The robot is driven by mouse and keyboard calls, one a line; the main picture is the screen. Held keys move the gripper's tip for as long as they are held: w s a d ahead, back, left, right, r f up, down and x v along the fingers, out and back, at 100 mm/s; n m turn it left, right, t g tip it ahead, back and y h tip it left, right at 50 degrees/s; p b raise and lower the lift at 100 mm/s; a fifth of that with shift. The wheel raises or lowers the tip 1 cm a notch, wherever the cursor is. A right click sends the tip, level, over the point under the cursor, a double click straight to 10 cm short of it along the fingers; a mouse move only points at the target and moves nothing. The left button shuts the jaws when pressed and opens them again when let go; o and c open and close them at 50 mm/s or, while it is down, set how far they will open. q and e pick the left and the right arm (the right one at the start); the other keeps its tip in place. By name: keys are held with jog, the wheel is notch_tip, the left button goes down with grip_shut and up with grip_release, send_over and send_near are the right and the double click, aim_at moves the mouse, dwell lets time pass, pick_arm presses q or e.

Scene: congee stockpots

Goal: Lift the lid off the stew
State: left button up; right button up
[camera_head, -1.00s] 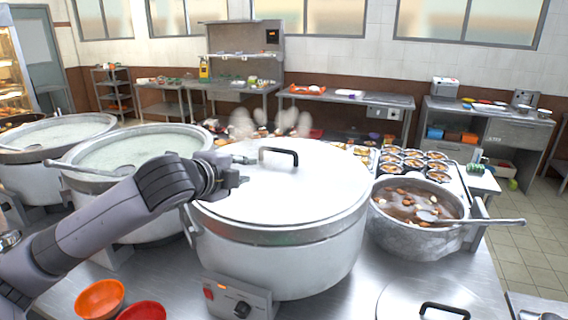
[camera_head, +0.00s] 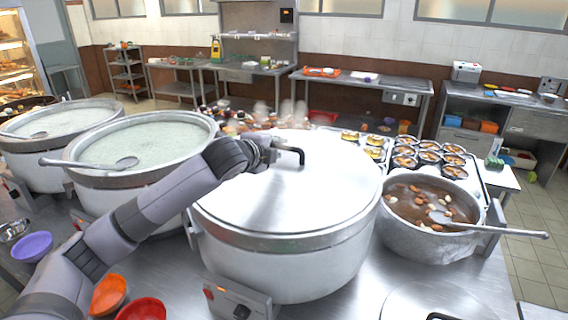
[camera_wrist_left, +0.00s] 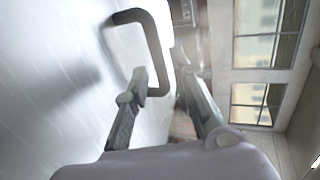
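The big white pot (camera_head: 285,262) stands in the middle of the counter with a round white lid (camera_head: 260,205) resting flat on it. The lid has a black arched handle (camera_head: 301,157), which also shows in the left wrist view (camera_wrist_left: 156,45). My left gripper (camera_head: 272,147) is over the lid at the handle's left side. In the left wrist view its two fingers (camera_wrist_left: 165,98) are apart, with one end of the handle between or just beyond them; I cannot tell whether they touch it. The pot's contents are hidden. My right gripper is not in view.
An open pot of brown stew (camera_head: 428,205) with a ladle stands to the right. Two open pots of pale congee (camera_head: 140,145) stand to the left. Another lid (camera_head: 405,300) lies at the front right. Orange and red bowls (camera_head: 108,294) sit at the front left.

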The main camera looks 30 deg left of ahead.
aim_at(282, 148)
pick_arm(q)
jog(key=shift+w+f, duration=0.1)
jog(key=shift+w, duration=0.3)
jog(key=shift+w+p, duration=0.3)
jog(key=shift+p, duration=0.05)
jog(key=p+x, duration=0.1)
jog(key=x, duration=0.2)
jog(key=shift+w+f, duration=0.2)
jog(key=shift+f, duration=0.1)
jog(key=shift+w+a+f+p, duration=0.1)
jog(key=shift+w+f+p, duration=0.2)
jog(key=shift+w, duration=0.15)
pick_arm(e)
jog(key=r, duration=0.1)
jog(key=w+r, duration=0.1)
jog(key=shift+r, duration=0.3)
pick_arm(q)
jog(key=shift+s, duration=0.1)
jog(key=shift+c, duration=0.3)
grip_shut()
